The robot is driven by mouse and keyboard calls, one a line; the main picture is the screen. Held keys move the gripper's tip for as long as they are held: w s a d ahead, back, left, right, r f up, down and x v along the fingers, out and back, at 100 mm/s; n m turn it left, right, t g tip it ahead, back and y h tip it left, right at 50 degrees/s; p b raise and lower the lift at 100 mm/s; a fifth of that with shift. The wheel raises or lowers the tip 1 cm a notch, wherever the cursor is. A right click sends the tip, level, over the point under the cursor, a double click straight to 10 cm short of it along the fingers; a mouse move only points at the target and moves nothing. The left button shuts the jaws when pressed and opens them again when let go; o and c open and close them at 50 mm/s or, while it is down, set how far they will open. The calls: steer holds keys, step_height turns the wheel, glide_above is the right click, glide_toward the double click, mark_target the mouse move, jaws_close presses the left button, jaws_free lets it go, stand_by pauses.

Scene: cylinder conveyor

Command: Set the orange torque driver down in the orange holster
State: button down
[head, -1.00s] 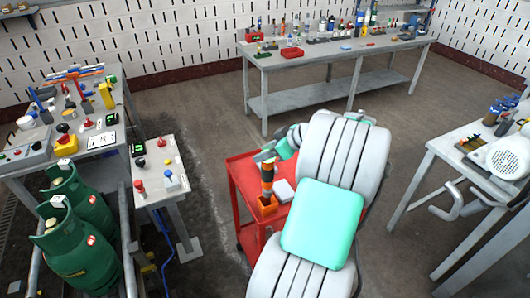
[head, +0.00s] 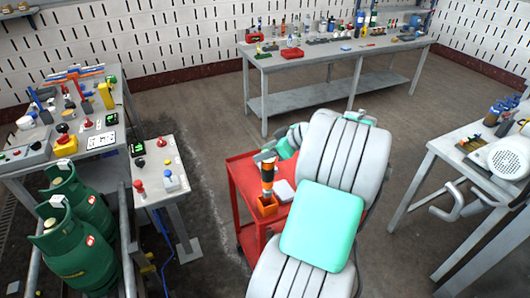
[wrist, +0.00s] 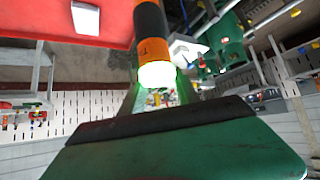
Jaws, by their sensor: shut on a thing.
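The orange torque driver (head: 268,174), with black and orange bands, stands about upright over the red cart. My gripper (head: 267,156) is shut on its upper end. In the wrist view the driver (wrist: 154,35) rises between my green fingers (wrist: 158,94), its pale end glowing close to the camera. The orange holster (head: 266,208) is a small box on the cart's top. The driver's lower end meets the holster's opening in the head view; how deep it sits inside I cannot tell. The holster is not distinguishable in the wrist view.
The red cart (head: 238,184) also bears a light grey box (head: 285,191) right beside the holster. My arm covers the cart's right side. Open floor lies behind the cart.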

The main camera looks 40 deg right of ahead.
mark_target(265, 172)
steer(key=shift+f, duration=0.1)
steer(key=shift+f+b, duration=2.3)
steer(key=shift+f, duration=0.4)
steer(key=shift+f+b, duration=1.5)
steer(key=c, duration=0.8)
jaws_free()
